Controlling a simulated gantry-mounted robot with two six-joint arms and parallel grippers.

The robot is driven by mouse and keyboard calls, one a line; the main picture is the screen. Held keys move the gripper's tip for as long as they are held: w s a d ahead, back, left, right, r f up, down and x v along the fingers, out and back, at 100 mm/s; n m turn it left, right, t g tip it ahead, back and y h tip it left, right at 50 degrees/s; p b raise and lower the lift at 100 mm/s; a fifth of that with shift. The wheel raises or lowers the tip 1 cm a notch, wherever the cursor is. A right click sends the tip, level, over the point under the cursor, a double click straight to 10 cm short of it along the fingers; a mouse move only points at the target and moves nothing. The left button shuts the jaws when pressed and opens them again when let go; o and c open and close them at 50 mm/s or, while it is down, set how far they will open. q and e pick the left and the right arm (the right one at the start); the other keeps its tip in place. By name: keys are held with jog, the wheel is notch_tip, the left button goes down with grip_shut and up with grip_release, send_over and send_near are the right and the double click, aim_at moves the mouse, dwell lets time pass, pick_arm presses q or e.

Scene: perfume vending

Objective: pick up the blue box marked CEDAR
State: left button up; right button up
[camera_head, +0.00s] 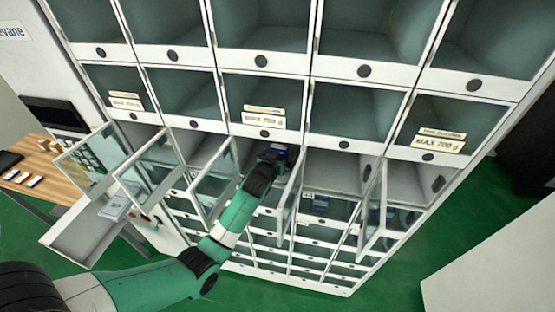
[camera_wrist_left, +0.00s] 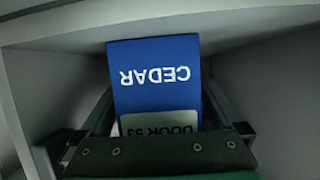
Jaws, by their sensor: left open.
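The blue box marked CEDAR (camera_wrist_left: 155,75) sits inside a light grey compartment, its white lettering upside down in the left wrist view. A grey label reading DOOR 53 (camera_wrist_left: 160,122) is on its near part. My left gripper (camera_wrist_left: 155,120) is open, with one finger on each side of the box; I cannot tell whether they touch it. In the head view my left gripper (camera_head: 272,156) reaches into an open compartment, and a bit of the blue box (camera_head: 279,147) shows there. My right gripper is in neither view.
Several glass doors stand open in this row, with one door (camera_head: 291,195) just right of my arm and another (camera_head: 213,180) to its left. Closed compartments lie above and below. A wooden table (camera_head: 50,165) with small items is at the far left.

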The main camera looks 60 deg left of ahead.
pick_arm(q)
jog(key=shift+c, duration=0.2)
jog(key=c, duration=1.4)
jog(key=shift+o, duration=0.2)
jog(key=shift+r, duration=0.1)
